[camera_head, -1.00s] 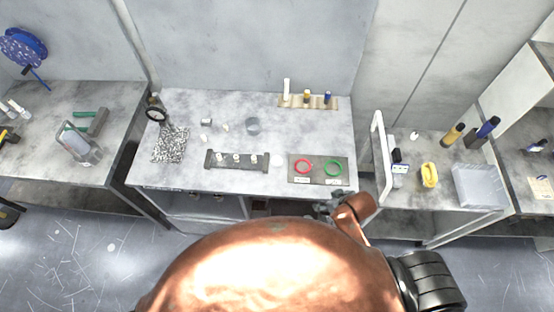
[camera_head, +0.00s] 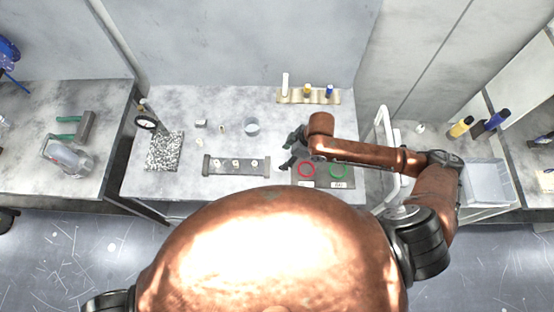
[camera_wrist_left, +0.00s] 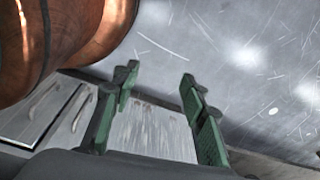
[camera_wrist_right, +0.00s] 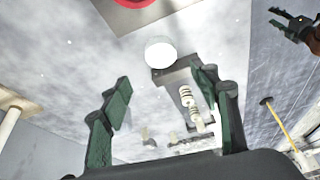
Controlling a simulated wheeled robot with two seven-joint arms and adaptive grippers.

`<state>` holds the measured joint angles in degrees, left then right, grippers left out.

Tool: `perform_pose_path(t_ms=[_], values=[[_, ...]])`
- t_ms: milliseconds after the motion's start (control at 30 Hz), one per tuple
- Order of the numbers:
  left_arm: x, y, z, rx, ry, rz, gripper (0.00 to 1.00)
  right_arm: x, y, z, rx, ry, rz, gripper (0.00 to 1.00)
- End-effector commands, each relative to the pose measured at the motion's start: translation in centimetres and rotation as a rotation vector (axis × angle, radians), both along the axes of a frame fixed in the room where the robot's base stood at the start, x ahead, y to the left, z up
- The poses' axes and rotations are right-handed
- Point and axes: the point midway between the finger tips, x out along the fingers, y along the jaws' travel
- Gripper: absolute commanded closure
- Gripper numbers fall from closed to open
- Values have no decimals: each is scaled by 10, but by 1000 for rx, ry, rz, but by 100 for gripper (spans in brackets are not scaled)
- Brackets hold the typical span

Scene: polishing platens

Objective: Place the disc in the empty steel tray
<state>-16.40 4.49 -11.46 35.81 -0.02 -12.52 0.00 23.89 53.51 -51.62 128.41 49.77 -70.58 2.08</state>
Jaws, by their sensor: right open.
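A white disc (camera_wrist_right: 160,53) lies on the bench beside the end of the dark rack in the right wrist view; in the head view my right gripper covers it. My right gripper (camera_head: 284,156) is open and empty near the rack's right end, and its spread green fingers (camera_wrist_right: 165,100) point toward the disc without touching it. My left gripper (camera_wrist_left: 158,100) is open and empty above the scratched floor. A grey open-topped tray (camera_head: 488,183) stands on the right side table and looks empty. I cannot tell whether it is steel.
The dark rack (camera_head: 210,166) holds white pieces. A dark plate (camera_head: 348,173) carries a red ring (camera_head: 306,170) and a green ring (camera_head: 338,171).

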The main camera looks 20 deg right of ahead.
Motion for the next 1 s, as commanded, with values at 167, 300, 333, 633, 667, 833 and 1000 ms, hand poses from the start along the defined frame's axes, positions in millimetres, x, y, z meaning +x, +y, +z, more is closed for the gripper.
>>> perform_pose_path(t_ms=[167,300,333,633,667,833,1000], values=[[-35,2,0,2,43,9,60,1,5,-18,2,2,-3,44],[-38,2,5,2,47,9,60,0,9,-35,2,4,-5,44],[-37,2,6,2,45,9,60,1,10,-39,3,3,-5,44],[-2,0,12,0,1,1,60,5,20,-67,2,-1,-1,44],[-1,0,12,0,-1,1,60,5,21,-68,1,-2,0,44],[-4,1,12,0,3,1,60,5,21,-68,1,-2,1,44],[-17,2,11,2,20,5,60,5,21,-68,1,-2,1,56]])
